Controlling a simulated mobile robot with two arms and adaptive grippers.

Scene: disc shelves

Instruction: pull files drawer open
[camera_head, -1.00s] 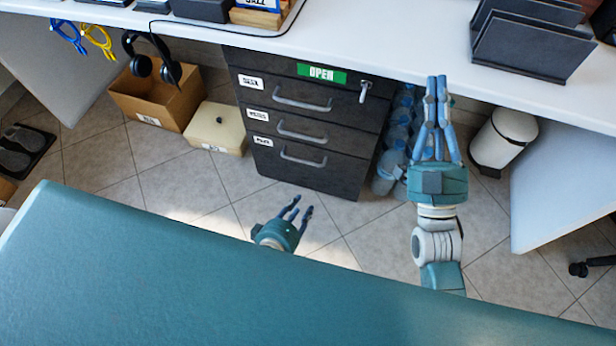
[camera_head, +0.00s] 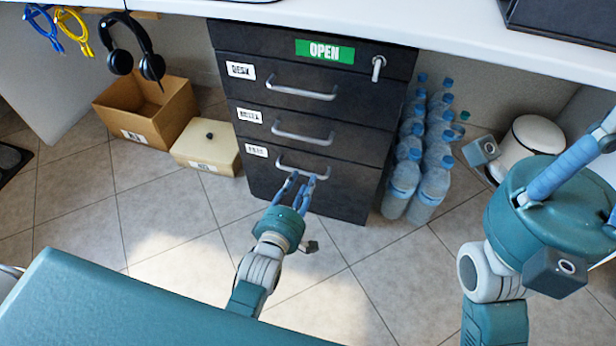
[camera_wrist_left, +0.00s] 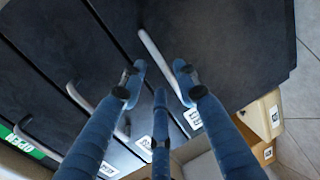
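The dark drawer cabinet (camera_head: 300,100) stands under the desk, with three handled drawers that look shut. Their small white labels are hard to read; the lowest drawer (camera_head: 335,185) has its label at the left. My left gripper (camera_head: 302,177) is at the lowest drawer's handle (camera_head: 290,166). In the left wrist view its blue fingers (camera_wrist_left: 159,72) are spread apart, with the grey handle (camera_wrist_left: 152,48) running between their tips; contact is not clear. My right gripper (camera_head: 590,155) is at the right edge, partly cut off, away from the cabinet.
A green OPEN sign (camera_head: 325,51) and a key (camera_head: 378,68) are on the cabinet's top front. Water bottles (camera_head: 420,165) stand to its right, beside a white bin (camera_head: 535,140). A lidded box (camera_head: 207,148) and an open cardboard box (camera_head: 145,110) stand left. Floor in front is clear.

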